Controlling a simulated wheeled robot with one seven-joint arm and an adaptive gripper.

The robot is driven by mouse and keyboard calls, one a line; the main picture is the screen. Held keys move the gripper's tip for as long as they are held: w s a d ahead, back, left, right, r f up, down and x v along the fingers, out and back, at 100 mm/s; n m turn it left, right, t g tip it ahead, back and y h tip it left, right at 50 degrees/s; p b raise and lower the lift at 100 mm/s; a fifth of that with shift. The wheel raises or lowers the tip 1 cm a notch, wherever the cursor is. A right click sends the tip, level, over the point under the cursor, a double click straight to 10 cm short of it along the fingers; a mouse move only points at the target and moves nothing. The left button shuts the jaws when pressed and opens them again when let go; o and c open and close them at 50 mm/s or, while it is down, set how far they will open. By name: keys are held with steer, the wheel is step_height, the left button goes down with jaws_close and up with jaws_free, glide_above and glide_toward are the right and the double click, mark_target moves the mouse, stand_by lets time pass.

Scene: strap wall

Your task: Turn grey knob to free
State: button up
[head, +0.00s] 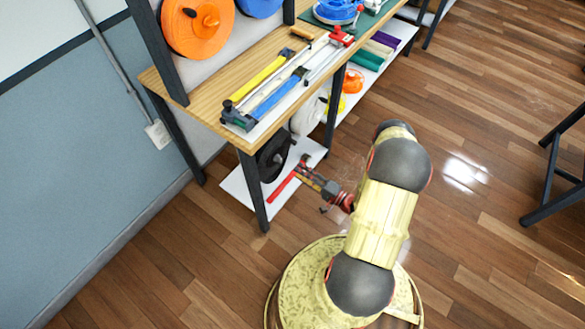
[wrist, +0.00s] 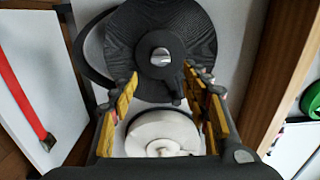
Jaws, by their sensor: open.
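The grey knob (wrist: 172,75) sits at the centre of a dark grey strap reel (wrist: 132,28) in the wrist view. It has a pale metal centre, and a short arm points down and slightly right. The reel (head: 273,157) also shows under the bench in the head view, partly behind a bench leg; its knob cannot be made out there. My gripper (wrist: 160,78) is open, its yellow-padded fingers on either side of the knob's lower part with gaps visible. I cannot tell how far its tips are from the knob. In the head view my gripper (head: 312,180) is beside the lower shelf.
A white reel (wrist: 150,130) lies below the grey one in the wrist view. A red strap (head: 284,186) lies on the white lower shelf (head: 238,186). Dark bench legs (head: 252,190) stand close by. The wooden bench top (head: 160,80) holds tools. Open floor lies right.

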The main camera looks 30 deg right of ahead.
steer(key=shift+v, duration=1.15)
